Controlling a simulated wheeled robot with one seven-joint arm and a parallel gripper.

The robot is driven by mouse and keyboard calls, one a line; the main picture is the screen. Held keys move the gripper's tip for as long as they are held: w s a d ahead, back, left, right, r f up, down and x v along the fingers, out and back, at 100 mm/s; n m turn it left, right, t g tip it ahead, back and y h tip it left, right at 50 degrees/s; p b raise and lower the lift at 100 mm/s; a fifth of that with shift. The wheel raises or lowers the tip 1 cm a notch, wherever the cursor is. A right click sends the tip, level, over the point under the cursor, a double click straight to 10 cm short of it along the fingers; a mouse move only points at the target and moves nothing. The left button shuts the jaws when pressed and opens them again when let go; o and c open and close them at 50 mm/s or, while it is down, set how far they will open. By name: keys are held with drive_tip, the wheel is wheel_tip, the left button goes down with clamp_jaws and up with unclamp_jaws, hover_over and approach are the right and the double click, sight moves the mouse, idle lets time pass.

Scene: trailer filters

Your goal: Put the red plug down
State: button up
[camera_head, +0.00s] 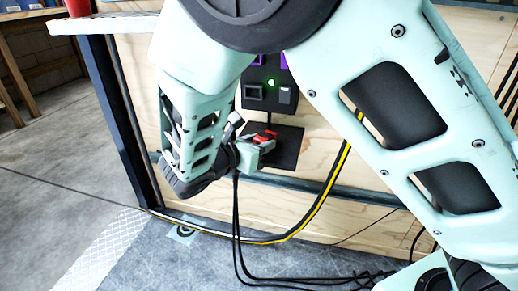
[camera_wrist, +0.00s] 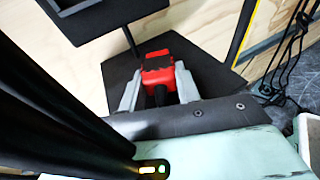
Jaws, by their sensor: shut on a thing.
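The red plug (camera_wrist: 160,69) is between the two grey fingers of my gripper (camera_wrist: 157,77) in the wrist view, and the fingers are shut on it. In the head view the red plug (camera_head: 267,133) shows as a small red patch at my gripper (camera_head: 262,141). A black shelf (camera_head: 288,150) on the wooden wall lies right at the gripper. In the wrist view the black shelf (camera_wrist: 212,70) spreads out behind and under the plug. I cannot tell whether the plug touches it.
A black box with a green light (camera_head: 271,83) is on the wall above the shelf. A yellow-black cable (camera_head: 330,190) curves past on the right. Black cables hang below my gripper. A red cup (camera_head: 78,8) stands on a table at the upper left.

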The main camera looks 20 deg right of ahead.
drive_tip(key=shift+f, duration=0.3)
drive_tip(key=shift+f, duration=0.2)
drive_tip(key=o, duration=1.1)
drive_tip(key=shift+c, duration=0.2)
drive_tip(key=shift+s+f, duration=0.1)
